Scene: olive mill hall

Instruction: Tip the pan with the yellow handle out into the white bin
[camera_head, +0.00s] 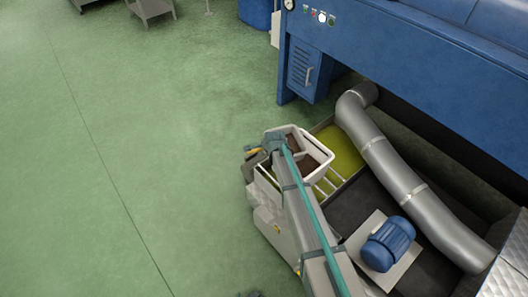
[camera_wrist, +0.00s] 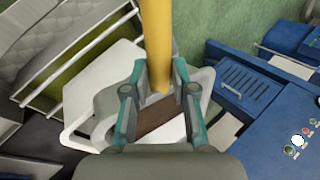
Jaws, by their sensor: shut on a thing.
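My gripper (camera_wrist: 158,88) is shut on the yellow handle (camera_wrist: 157,45), which runs up out of the top of the wrist view. A short yellow piece of it shows left of my gripper (camera_head: 274,141) in the head view (camera_head: 253,151). I cannot make out the body of the pan. The white bin (camera_head: 325,157) stands just right of my gripper and is partly covered by my arm. Brown material shows inside its rim. In the wrist view the bin (camera_wrist: 75,100) lies behind my fingers, with brown between them.
A yellow-green mass (camera_head: 340,150) lies in a dark trough beside the bin, near a bent silver pipe (camera_head: 388,165). A blue motor (camera_head: 388,243) sits at the front right. A large blue machine (camera_head: 420,75) stands behind. The green floor at left is clear.

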